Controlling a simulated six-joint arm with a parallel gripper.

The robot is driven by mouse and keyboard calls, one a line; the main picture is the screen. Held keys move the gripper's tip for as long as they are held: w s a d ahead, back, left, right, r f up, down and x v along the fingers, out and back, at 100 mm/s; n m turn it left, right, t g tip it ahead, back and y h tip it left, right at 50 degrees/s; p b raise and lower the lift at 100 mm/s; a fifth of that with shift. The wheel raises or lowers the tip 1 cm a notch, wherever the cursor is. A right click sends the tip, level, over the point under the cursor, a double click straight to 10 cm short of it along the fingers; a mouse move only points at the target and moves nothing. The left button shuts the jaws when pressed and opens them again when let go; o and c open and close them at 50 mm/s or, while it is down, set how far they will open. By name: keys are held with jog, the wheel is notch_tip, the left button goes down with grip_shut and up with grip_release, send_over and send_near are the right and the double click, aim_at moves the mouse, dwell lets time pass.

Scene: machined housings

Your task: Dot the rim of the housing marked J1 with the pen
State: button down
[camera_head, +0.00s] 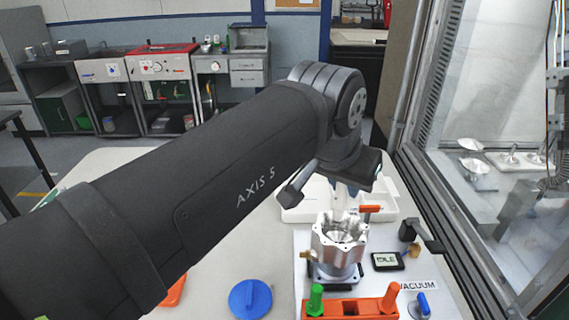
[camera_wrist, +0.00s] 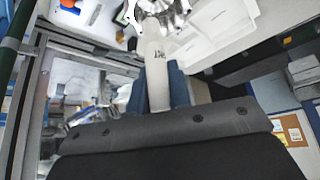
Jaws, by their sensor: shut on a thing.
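A silver machined housing (camera_head: 338,246) stands upright in a fixture on the white plate, its open toothed rim facing up. No J1 mark on it is legible to me. My gripper (camera_head: 347,188) is above and behind the housing in the head view, partly hidden by my own wrist. In the wrist view its blue fingers (camera_wrist: 158,85) are shut on a white pen (camera_wrist: 156,62) with small dark lettering. The pen points away from the gripper toward shiny metal at the top edge, where part of the housing (camera_wrist: 160,8) shows. I cannot tell whether the tip touches it.
A white tray (camera_head: 298,211) lies behind the housing. An orange block (camera_head: 350,307) with green and orange knobs stands in front. A small IDLE display (camera_head: 387,261) and a black-handled clamp (camera_head: 424,235) are at the right. A blue disc (camera_head: 250,299) lies at front left; a glazed enclosure borders the right.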

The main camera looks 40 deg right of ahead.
aim_at(342, 205)
jog(key=shift+f, duration=2.4)
jog(key=shift+f, duration=0.75)
dwell(0.9)
jog(key=shift+r, duration=3.1)
jog(key=w+a+f+n+t+y, duration=0.1)
jog(key=w+a+f+n, duration=0.15)
jog(key=w, duration=0.75)
jog(key=w+a+f+n+t, duration=0.1)
jog(key=w+a+n, duration=0.25)
jog(key=w, duration=0.65)
jog(key=w+a+f+n+t+y, duration=0.15)
jog(key=w+a, duration=0.25)
jog(key=w, duration=0.7)
jog(key=w+a+f+n+y, duration=0.1)
jog(key=w+a+f+n, duration=0.1)
jog(key=w+a, duration=0.3)
jog(key=w+a+f+n+t+y, duration=0.1)
jog(key=w+a, duration=0.4)
jog(key=a, duration=0.9)
jog(key=w+a+f+n+y, duration=0.1)
jog(key=w+a+f+n, duration=0.2)
jog(key=a, duration=0.7)
jog(key=w+n, duration=0.2)
jog(key=w, duration=0.1)
